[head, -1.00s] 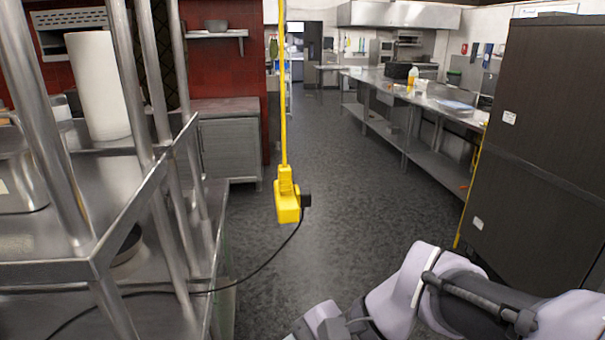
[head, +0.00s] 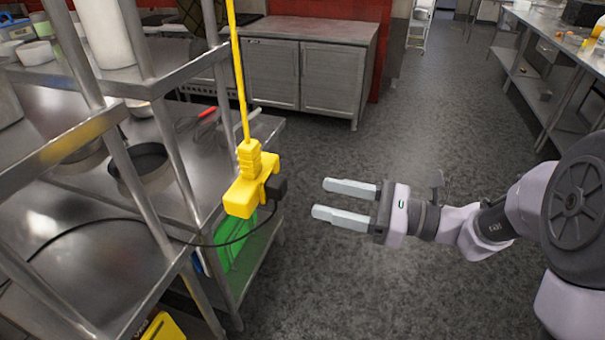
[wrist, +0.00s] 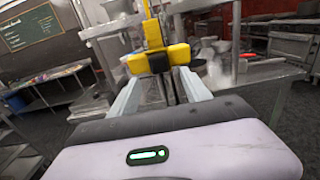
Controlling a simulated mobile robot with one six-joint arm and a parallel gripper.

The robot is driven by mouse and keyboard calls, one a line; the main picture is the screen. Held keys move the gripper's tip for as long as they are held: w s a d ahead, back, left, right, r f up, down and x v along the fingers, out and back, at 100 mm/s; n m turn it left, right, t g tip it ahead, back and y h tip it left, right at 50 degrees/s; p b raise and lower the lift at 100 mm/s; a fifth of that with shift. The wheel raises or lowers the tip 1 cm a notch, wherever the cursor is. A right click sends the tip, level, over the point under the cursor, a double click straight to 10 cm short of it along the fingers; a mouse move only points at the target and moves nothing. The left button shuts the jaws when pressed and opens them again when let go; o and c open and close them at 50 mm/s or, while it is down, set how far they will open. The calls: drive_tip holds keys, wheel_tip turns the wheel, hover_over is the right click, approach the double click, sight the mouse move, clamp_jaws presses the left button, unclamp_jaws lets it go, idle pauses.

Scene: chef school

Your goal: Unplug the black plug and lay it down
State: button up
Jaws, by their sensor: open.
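The black plug (head: 276,188) sits in the right side of a yellow socket block (head: 244,192), which hangs from a yellow cable (head: 240,80). A thin black cord (head: 238,237) runs from the plug down and left over the steel shelf. My gripper (head: 345,201) is open and empty to the right of the plug, apart from it, with its fingers pointing left at it. In the wrist view the plug (wrist: 159,62) shows ahead, between and beyond the two fingertips, in front of the yellow block (wrist: 158,53).
A steel shelf rack (head: 80,120) with posts stands on the left, close behind the hanging block. It bears a round dark pan (head: 140,165) and other kitchenware. A green bin (head: 238,245) is on its lower shelf. The floor (head: 400,150) in the middle is clear.

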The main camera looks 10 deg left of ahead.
sight(285, 189)
drive_tip(key=shift+w+a+p, duration=0.2)
drive_tip(key=shift+a+p, duration=0.5)
drive_tip(key=shift+a, duration=3.95)
clamp_jaws()
drive_tip(key=shift+d, duration=0.1)
drive_tip(key=shift+s+d+b, duration=0.2)
drive_tip(key=shift+d+b, duration=0.25)
drive_tip(key=shift+d, duration=2.5)
